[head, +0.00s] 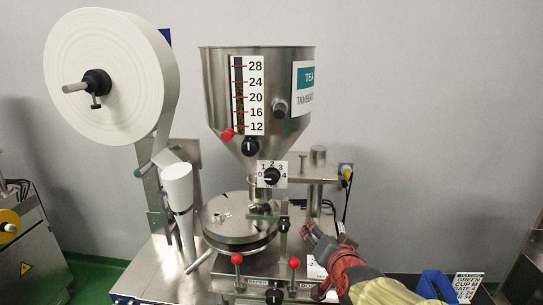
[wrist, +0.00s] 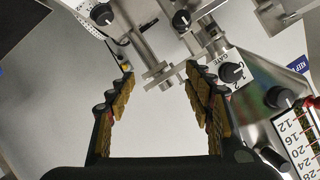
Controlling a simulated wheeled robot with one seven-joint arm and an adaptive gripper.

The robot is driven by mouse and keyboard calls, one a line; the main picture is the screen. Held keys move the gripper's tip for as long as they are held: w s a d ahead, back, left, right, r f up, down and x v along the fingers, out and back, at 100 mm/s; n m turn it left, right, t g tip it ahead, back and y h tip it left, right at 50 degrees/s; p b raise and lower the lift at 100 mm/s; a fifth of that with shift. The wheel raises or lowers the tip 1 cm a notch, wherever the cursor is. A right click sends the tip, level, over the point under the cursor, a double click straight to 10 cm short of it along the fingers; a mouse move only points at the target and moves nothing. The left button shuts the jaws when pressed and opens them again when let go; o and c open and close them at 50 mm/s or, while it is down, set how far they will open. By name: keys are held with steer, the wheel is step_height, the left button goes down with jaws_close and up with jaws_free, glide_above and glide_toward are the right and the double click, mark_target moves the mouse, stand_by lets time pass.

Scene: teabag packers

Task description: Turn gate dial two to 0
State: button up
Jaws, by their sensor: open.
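The gate dial (head: 271,176) is a black knob on a white plate numbered 0 to 4, under the steel hopper. I cannot make out a "two" naming it, nor which number its pointer marks. In the wrist view the dial (wrist: 232,72) shows upside down with part of the word GATE, to the right of the right finger's tip. My gripper (head: 310,233) is at the lower right of the dial, apart from it, beside the machine's round plate. In the wrist view my gripper (wrist: 160,72) is open, with nothing held between its fingers.
The hopper (head: 222,85) carries a scale (head: 247,95) and another black knob (head: 250,147) above the dial. A steel post and bracket (head: 318,168) stand right of the dial. Red-ball levers (head: 236,259) (head: 293,263) rise in front. A large paper roll (head: 125,75) is at left.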

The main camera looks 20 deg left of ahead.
steer(key=w+a+r+m+t+p, duration=0.2)
steer(key=w+a+r+p, duration=0.25)
steer(key=a, duration=0.35)
steer(key=m+t+h+p, duration=0.1)
steer(key=m+t+p, duration=0.15)
steer(key=p, duration=0.35)
glide_toward(272, 179)
steer(key=w, duration=0.1)
steer(key=shift+a+p+x, duration=0.1)
steer(key=shift+p+x, duration=0.15)
steer(key=shift+x, duration=1.8)
steer(key=shift+a+p+x, duration=0.15)
steer(key=shift+p+x, duration=0.1)
steer(key=shift+x, duration=1.8)
steer(key=shift+s+d+f, duration=0.1)
steer(key=shift+c, duration=0.7)
steer(key=c, duration=1)
